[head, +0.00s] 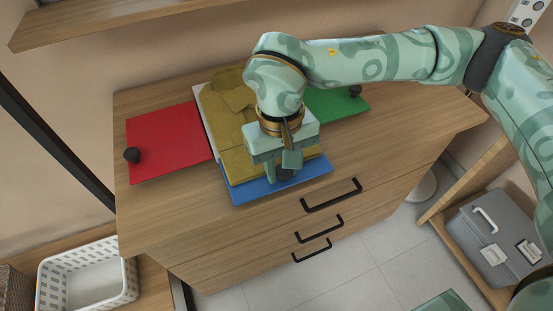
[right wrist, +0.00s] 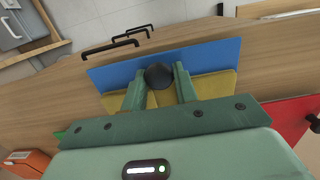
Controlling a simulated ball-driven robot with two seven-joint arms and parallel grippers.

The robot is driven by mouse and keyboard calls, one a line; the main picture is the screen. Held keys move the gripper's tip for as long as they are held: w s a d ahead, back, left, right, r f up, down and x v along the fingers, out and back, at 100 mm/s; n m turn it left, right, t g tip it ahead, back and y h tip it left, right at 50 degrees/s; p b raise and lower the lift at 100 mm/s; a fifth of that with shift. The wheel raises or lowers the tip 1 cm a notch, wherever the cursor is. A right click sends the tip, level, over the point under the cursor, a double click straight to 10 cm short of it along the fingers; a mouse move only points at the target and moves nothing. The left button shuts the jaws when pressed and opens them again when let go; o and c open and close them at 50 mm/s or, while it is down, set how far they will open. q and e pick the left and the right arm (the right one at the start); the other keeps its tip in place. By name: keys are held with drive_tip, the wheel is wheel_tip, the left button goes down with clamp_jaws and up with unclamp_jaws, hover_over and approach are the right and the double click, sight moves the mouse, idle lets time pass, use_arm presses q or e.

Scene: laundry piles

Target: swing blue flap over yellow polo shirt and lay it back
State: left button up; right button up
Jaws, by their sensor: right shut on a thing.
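A folding board lies on the wooden dresser top. Its red flap (head: 168,143) lies flat at the left and its green flap (head: 335,103) at the right. The yellow polo shirt (head: 233,112) lies folded on the middle panel, partly hidden by my right arm. The blue flap (head: 262,188) lies flat at the front, with the shirt's lower end over part of it. My right gripper (head: 286,170) is over the blue flap. In the right wrist view its fingers are shut on the flap's black knob (right wrist: 159,76). My left gripper is not in view.
The dresser top (head: 400,125) has free room at the right. Drawer handles (head: 331,196) stick out below the front edge. A white basket (head: 88,275) stands at the lower left and a grey toolbox (head: 505,240) at the right. A shelf (head: 120,18) is above.

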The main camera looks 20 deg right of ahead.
drive_tip(key=shift+w+r, duration=0.2)
drive_tip(key=shift+r, duration=0.35)
drive_tip(key=shift+w+r+g+p, duration=0.15)
drive_tip(key=shift+w+r+g, duration=0.1)
drive_tip(key=shift+w+r, duration=0.25)
drive_tip(key=shift+w+r+g+p, duration=0.15)
drive_tip(key=shift+w+r+g, duration=0.15)
drive_tip(key=shift+r, duration=0.35)
drive_tip(key=shift+w+r+g, duration=0.55)
drive_tip(key=shift+w+r, duration=0.3)
drive_tip(key=shift+w, duration=0.15)
